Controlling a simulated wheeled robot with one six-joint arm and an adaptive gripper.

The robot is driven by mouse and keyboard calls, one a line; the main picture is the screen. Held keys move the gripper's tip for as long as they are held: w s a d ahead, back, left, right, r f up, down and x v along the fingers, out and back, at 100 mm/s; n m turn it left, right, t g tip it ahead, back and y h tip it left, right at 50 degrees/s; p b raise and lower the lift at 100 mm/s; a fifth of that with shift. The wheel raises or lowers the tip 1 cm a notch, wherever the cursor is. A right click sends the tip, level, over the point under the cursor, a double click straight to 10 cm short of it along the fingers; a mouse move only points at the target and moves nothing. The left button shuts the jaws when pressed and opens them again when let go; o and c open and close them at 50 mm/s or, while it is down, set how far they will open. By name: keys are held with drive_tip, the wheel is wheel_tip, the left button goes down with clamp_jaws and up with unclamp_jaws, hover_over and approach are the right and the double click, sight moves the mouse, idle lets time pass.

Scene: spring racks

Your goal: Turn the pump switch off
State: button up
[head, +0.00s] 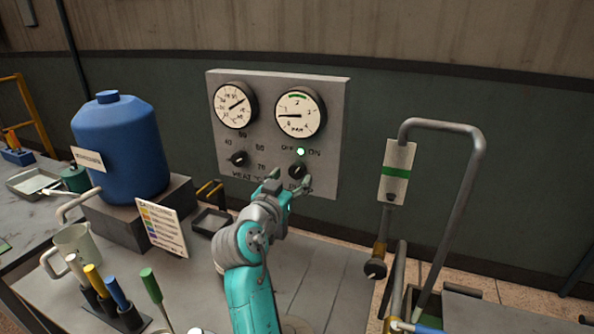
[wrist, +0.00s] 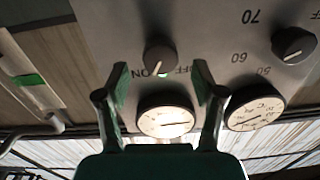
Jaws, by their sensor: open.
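The pump switch is a black round knob (head: 297,171) low on the right side of the grey panel (head: 335,120), under OFF and ON labels. A small lamp (head: 300,151) above it glows green-white. In the wrist view, which is upside down, the knob (wrist: 160,60) sits centred between my fingers, and its pale mark appears to lean toward ON. My gripper (head: 290,178) is open in front of the knob, with one finger on each side. In the wrist view the fingertips (wrist: 160,68) look apart from the knob. Contact cannot be told.
A second black knob (head: 239,159) is at the panel's left, under a gauge (head: 235,105); another gauge (head: 299,113) is above the switch. A blue tank (head: 118,150), a card (head: 162,227) and a tool holder (head: 122,318) stand left. A bent pipe (head: 455,205) rises at right.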

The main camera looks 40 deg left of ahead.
sight(294, 172)
drive_tip(key=shift+x, duration=2.15)
drive_tip(key=c, duration=1.1)
drive_tip(key=shift+c, duration=0.2)
drive_tip(key=shift+n, duration=0.3)
drive_tip(key=n, duration=1.1)
drive_tip(key=shift+a, duration=0.1)
